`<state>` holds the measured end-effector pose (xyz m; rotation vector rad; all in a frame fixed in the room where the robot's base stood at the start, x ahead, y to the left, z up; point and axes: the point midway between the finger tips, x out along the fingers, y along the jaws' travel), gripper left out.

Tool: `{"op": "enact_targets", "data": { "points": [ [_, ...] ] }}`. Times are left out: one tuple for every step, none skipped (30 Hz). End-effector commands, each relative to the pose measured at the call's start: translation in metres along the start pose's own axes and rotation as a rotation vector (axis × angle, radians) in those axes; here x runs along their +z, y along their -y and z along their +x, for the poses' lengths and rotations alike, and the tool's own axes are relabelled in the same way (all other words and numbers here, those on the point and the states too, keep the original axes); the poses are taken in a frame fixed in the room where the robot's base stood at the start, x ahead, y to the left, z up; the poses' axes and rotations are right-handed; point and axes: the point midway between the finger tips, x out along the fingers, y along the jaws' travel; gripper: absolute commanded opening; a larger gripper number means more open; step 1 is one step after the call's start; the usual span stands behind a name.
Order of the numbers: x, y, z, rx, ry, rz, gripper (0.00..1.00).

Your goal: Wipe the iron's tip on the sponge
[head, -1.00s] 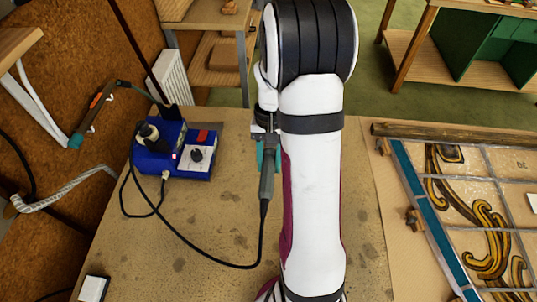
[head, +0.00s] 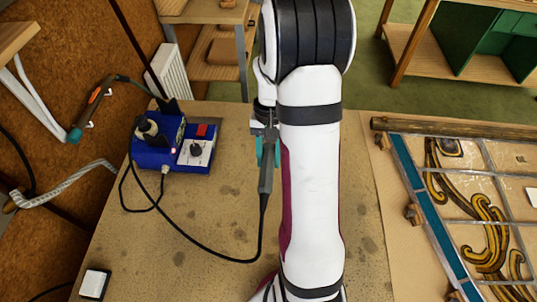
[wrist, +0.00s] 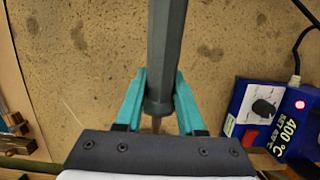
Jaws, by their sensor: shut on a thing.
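My gripper (wrist: 160,90) is shut on the soldering iron (wrist: 169,45), with a teal finger on either side of its grey handle. In the head view the iron (head: 266,180) hangs beside my white arm, its cord end toward the viewer. In the wrist view a narrow shaft below its collar runs behind my gripper's dark plate, so the tip is hidden. I cannot identify the sponge for certain. A small dark-edged block with a white top (head: 95,284) lies at the front left of the bench, apart from the iron.
The blue soldering station (head: 187,160), its red light lit, stands at the back left. The iron's black cord (head: 205,250) loops across the bench (head: 215,215). A leaded panel (head: 470,200) lies at right. An orange and teal tool (head: 90,107) hangs at left.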

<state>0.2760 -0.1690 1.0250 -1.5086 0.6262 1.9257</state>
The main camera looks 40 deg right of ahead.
Motion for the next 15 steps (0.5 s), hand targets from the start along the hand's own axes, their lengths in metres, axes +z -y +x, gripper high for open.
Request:
{"op": "enact_targets", "data": {
  "points": [
    [-0.0004, 0.0, 0.0004, 0.0, -0.001, 0.0, 0.0],
    [-0.0005, 0.0, 0.0009, 0.0, -0.001, 0.0, 0.0],
    [-0.0007, 0.0, 0.0014, 0.0, -0.001, 0.0, 0.0],
    [-0.0008, 0.0, 0.0018, 0.0, -0.001, 0.0, 0.0],
    [-0.0009, 0.0, 0.0023, 0.0, -0.001, 0.0, 0.0],
    [-0.001, 0.0, 0.0028, 0.0, -0.001, 0.0, 0.0],
    [-0.0011, 0.0, 0.0032, 0.0, -0.001, 0.0, 0.0],
    [-0.0012, 0.0, 0.0037, 0.0, -0.001, 0.0, 0.0],
    [-0.0013, 0.0, 0.0043, 0.0, -0.001, 0.0, 0.0],
    [-0.0014, 0.0, 0.0047, 0.0, 0.0, 0.0, 0.0],
    [-0.0015, 0.0, 0.0051, 0.0, 0.0, 0.0, 0.0],
    [-0.0016, 0.0, 0.0057, 0.0, 0.0, 0.0, 0.0],
    [-0.0017, 0.0, 0.0062, 0.0, 0.0, 0.0, 0.0],
    [-0.0017, 0.0, 0.006, 0.0, 0.0, 0.0, 0.0],
    [-0.0017, 0.0, 0.006, 0.0, 0.0, 0.0, 0.0]
  ]
}}
